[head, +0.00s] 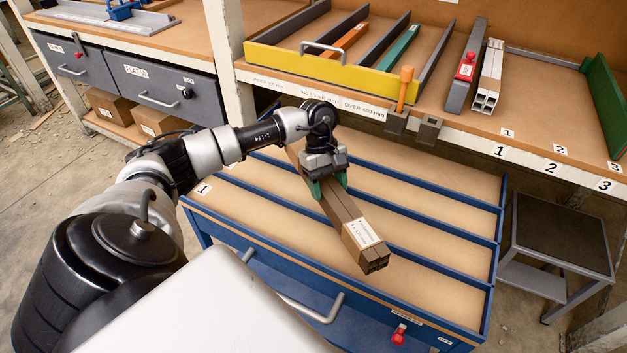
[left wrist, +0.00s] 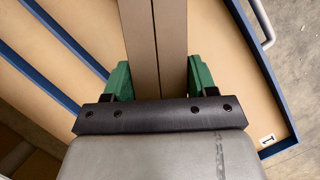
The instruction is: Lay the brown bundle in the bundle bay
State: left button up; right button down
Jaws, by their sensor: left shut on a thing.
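The brown bundle (head: 353,222) is a set of long square tubes with a white label near its lower right end. My left gripper (head: 328,187) has its green fingers shut across the bundle and holds it tilted in the picture over the blue cart (head: 490,290). The left wrist view also shows the bundle (left wrist: 157,45) between both fingers. The bundle hides part of the cart's long lanes, and its far end is partly behind my arm. I cannot tell by a label which place is the bundle bay. My right gripper is out of view.
Blue dividers split the cart top into empty lanes. The bench behind has a yellow-fronted rack (head: 330,68), an orange-handled tool (head: 404,88), a grey bar with a red clamp (head: 466,68), white tubes (head: 488,80) and a green end plate (head: 606,100). A dark stool (head: 562,235) stands right.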

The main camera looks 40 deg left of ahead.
pick_arm(q)
jog(key=s+d+r+m+g+y, duration=0.1)
jog(key=d+r+m+y, duration=0.1)
jog(key=d+r+m, duration=0.2)
jog(key=s+d+r+m+g+y, duration=0.1)
jog(key=d+r+m, duration=0.3)
jog(key=d+m, duration=0.5)
jog(key=d+y, duration=0.1)
jog(key=d, duration=0.2)
jog(key=shift+d+r+m+g, duration=0.15)
jog(key=shift+r+m+g, duration=0.05)
jog(key=shift+m+g, duration=0.2)
